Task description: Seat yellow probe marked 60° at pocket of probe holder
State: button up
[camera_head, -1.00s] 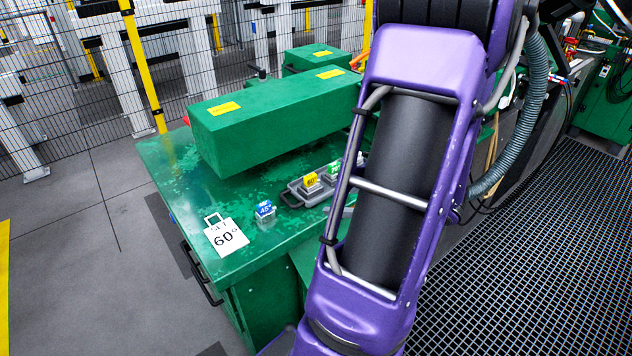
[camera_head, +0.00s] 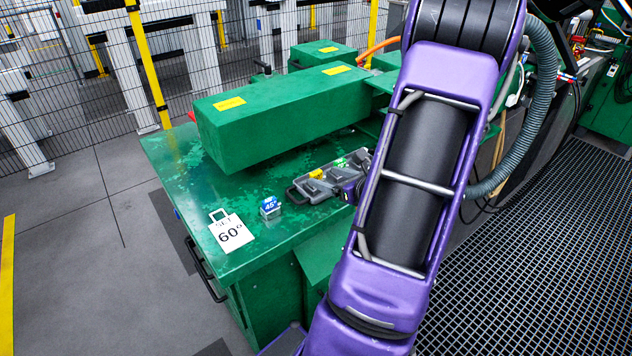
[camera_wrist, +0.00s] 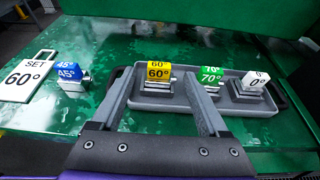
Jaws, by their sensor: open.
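The yellow probe marked 60° (camera_wrist: 159,72) stands upright in the left part of a grey tray in the wrist view. In the head view the yellow probe (camera_head: 317,173) is partly hidden by my gripper (camera_head: 345,188). In the wrist view my gripper (camera_wrist: 157,95) is open, one finger on each side of the yellow probe, with nothing held between them. Whether the fingers touch the probe is unclear. The grey tray (camera_wrist: 135,98) also holds a green probe marked 70° (camera_wrist: 211,76) and a white probe marked 0° (camera_wrist: 254,82). I cannot identify the probe holder with certainty.
A blue probe marked 45° (camera_wrist: 70,75) stands on the green table left of the tray. A white card reading SET 60° (camera_wrist: 20,80) lies farther left. A long green beam (camera_head: 285,113) overhangs the table behind the tray.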

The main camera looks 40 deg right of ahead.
aim_at(318, 174)
jog(key=shift+x, duration=2.7)
grip_shut()
